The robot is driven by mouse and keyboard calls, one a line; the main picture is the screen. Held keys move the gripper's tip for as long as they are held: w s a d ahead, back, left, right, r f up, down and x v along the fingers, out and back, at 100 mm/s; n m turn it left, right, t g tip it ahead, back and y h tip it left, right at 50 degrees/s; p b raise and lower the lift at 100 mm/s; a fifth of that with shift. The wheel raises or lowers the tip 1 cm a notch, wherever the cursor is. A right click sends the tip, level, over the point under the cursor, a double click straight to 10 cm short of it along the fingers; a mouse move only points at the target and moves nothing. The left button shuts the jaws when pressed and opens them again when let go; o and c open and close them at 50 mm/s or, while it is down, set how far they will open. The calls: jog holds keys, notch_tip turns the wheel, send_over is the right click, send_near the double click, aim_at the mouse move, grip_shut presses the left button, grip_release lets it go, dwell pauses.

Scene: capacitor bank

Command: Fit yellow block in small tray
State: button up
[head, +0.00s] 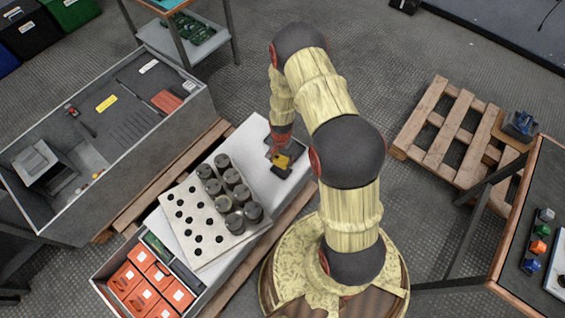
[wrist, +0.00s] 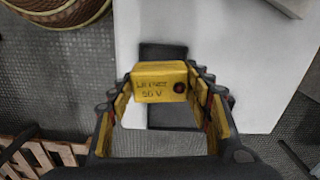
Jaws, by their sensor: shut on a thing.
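The yellow block (wrist: 160,82), with dark lettering and a dark red round spot, is held between the fingers of my gripper (wrist: 160,88) in the wrist view. In the head view the block (head: 283,161) shows at the end of my arm, over the white tabletop. A small dark tray (wrist: 163,52) lies on that tabletop behind and beneath the block, partly hidden by it. The block is over the tray; I cannot tell whether they touch.
The white tabletop (head: 252,160) is clear around the tray. A pale board with holes (head: 190,226) and several grey cylinders (head: 232,188) stand at its lower left. Orange boxes (head: 145,285) sit in a bin. A grey workbench (head: 100,120) is at left, a wooden pallet (head: 440,125) at right.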

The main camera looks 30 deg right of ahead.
jog(key=shift+w+r+m, duration=0.1)
jog(key=shift+w+m, duration=0.15)
jog(key=shift+m, duration=0.15)
jog(key=shift+w+m, duration=0.1)
jog(key=shift+m, duration=0.2)
jog(key=shift+f+b, duration=1.9)
jog(key=shift+f, duration=0.95)
jog(key=shift+f+b, duration=0.45)
jog(key=shift+f, duration=0.2)
jog(key=o, duration=1.3)
jog(key=shift+o, duration=0.3)
